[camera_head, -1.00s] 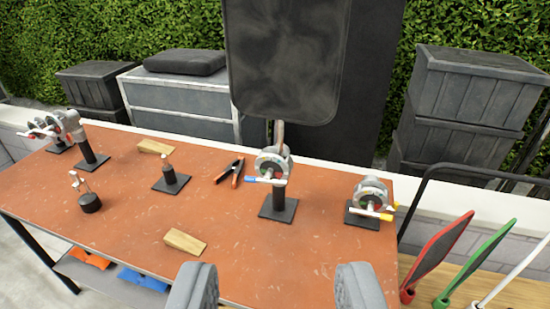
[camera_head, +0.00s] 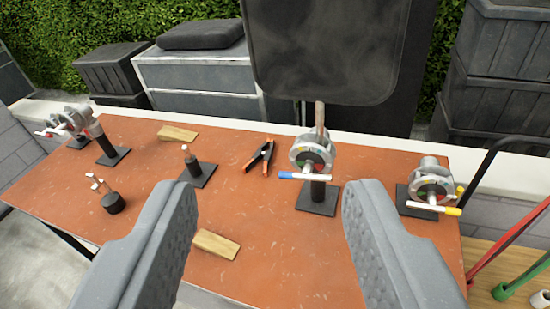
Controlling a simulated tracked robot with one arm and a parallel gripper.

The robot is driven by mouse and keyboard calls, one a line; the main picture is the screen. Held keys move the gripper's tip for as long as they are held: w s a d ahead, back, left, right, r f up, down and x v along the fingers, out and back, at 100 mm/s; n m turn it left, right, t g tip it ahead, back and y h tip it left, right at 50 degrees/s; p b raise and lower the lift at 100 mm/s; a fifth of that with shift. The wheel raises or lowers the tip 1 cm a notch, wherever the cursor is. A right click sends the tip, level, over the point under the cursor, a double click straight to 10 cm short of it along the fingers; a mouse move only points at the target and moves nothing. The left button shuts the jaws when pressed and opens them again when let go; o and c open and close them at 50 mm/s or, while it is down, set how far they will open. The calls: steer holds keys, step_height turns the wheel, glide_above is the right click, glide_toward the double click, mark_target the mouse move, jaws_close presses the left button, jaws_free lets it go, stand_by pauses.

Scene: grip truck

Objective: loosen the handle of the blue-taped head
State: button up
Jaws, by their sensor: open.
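The blue-taped head (camera_head: 312,153) is a round grey grip head on a short black stand, right of the middle of the orange table. Its handle (camera_head: 305,177) is a white bar lying nearly level across the front, with blue tape at its left end. A rod runs up from the head to a dark flag panel (camera_head: 325,50). My gripper (camera_head: 255,215) is open and empty, its two grey fingers reaching in from the bottom. The head stands beyond the fingers, between them in the picture and nearer the right one, with nothing touching it.
A similar head with a yellow-taped handle (camera_head: 435,208) stands to the right. More heads (camera_head: 75,122) are at far left. Pliers (camera_head: 260,157), wooden wedges (camera_head: 215,244), a small pin stand (camera_head: 195,168) and a black weight (camera_head: 112,203) lie on the table (camera_head: 150,215).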

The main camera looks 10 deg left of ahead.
mark_target(305, 177)
steer(key=w+a+f+m+t+p, duration=0.1)
steer(key=w+a+f+m, duration=0.2)
steer(key=w+f, duration=0.45)
steer(key=w+a+f+m, duration=0.2)
steer(key=w+f+m, duration=0.1)
steer(key=w+f, duration=0.5)
steer(key=w+d+f+m+h+p, duration=0.1)
steer(key=w+f+m+h, duration=0.2)
steer(key=f, duration=0.6)
steer(key=w+d+f+m+h, duration=0.2)
steer(key=w+f+m+h, duration=0.1)
steer(key=f, duration=0.6)
steer(key=shift+m, duration=0.3)
steer(key=x, duration=1.2)
steer(key=shift+s+r, duration=0.1)
steer(key=shift+r, duration=0.05)
steer(key=shift+w+d+r, duration=0.1)
steer(key=shift+w+d, duration=0.2)
steer(key=shift+w, duration=0.35)
